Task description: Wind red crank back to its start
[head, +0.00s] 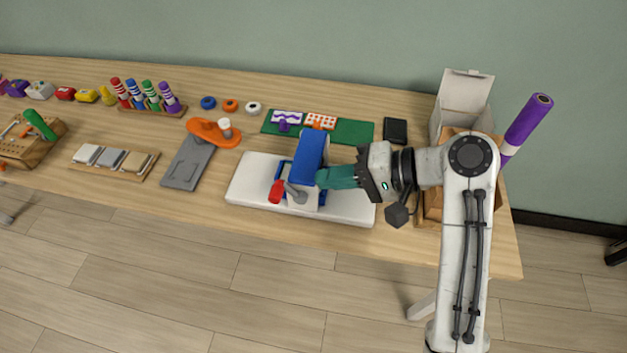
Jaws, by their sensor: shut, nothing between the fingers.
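The red crank (277,191) has a red knob on a grey arm. It sits on the front left of a small machine with a blue block (309,157) on top. The machine stands on a white board (345,208) near the table's front edge. My gripper (322,178) has teal fingers and reaches in from the right. Its fingertips are shut and empty, close to the right side of the blue block. I cannot tell whether they touch it. The crank knob is apart from my fingers, to their left.
A grey plate (187,163) and an orange paddle-shaped piece (213,132) lie left of the white board. A green mat (355,132) lies behind it. An open white box (462,100) and a purple roll (526,122) stand at the right. Several marker-like pegs stand at the back left.

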